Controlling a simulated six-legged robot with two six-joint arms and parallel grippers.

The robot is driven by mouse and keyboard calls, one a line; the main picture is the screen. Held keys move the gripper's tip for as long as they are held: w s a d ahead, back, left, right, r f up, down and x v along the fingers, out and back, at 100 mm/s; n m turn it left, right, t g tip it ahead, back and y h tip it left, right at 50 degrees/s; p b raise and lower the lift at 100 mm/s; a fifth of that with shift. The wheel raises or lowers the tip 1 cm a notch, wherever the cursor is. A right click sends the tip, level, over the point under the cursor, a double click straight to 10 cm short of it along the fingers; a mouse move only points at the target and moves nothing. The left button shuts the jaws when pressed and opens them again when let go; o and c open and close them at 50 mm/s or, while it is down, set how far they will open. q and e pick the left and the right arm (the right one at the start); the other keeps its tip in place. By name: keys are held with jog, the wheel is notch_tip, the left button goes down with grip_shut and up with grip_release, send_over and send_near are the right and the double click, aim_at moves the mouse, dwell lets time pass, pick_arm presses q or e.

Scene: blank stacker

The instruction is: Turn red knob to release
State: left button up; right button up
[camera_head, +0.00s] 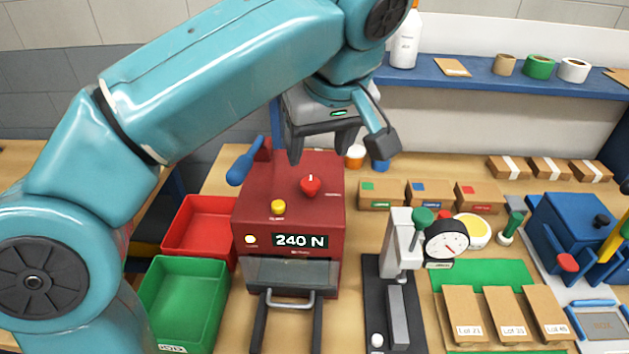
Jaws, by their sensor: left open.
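The red knob (311,185) sits on the sloped top of a dark red machine (250,215), right of a yellow knob (278,206). The machine's front display (300,241) reads 240 N. My left gripper (340,150) is open and empty above the back of the machine, behind and above the red knob in the picture. One finger points down near the machine's back edge, and another gripper part reaches out to the right. They appear apart from the knob. My right gripper is not in view.
A blue-handled lever (243,165) stands at the machine's back left. Red (198,228) and green (184,300) bins lie to its left. A gauge press (402,245) stands to its right. Small boxes (431,194) are behind that, below a blue shelf (480,78).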

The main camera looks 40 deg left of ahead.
aim_at(310, 182)
pick_arm(q)
jog(key=b+x, duration=0.1)
jog(key=x, duration=0.8)
jog(key=shift+b, duration=0.3)
jog(key=shift+d, duration=0.1)
jog(key=shift+w, duration=0.1)
jog(key=c, duration=1)
